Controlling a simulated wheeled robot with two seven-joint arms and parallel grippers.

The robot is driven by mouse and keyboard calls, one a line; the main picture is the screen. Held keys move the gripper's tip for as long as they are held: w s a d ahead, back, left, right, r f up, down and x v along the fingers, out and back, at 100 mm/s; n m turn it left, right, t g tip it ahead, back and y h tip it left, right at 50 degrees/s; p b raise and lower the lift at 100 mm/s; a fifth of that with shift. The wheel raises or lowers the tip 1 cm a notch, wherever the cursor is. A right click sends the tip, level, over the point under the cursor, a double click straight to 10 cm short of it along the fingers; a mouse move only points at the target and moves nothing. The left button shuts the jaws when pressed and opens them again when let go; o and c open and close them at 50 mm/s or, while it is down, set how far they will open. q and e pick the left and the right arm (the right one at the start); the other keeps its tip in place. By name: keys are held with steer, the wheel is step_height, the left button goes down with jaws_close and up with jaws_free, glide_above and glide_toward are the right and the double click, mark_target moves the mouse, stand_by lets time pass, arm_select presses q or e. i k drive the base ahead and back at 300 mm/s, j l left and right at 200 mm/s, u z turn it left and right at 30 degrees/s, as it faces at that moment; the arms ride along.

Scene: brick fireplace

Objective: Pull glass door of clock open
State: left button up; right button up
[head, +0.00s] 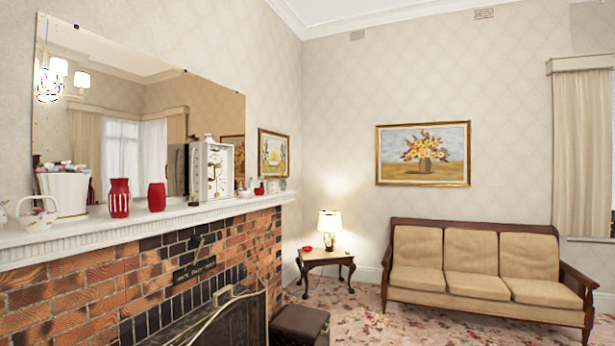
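A white clock (212,172) with a boxy frame stands on the white mantel shelf above the brick fireplace, left of the middle in the head view. Its front faces right and toward me, and a dial and darker parts show inside the frame. Whether its glass door is open or shut cannot be told at this size. Neither of my grippers shows in the head view.
The mantel shelf (110,225) also holds a white pot (65,192), a basket-shaped ornament (37,216) and red vases (119,198). A fire screen (232,320) and a dark stool (299,324) stand below. A side table (325,256) and sofa (480,265) are farther back.

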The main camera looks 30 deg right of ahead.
mark_target(205, 164)
steer(key=z, duration=0.5)
steer(key=i+l+z, duration=0.25)
steer(key=i, duration=0.6)
steer(key=i+z, duration=0.25)
steer(key=i, duration=0.6)
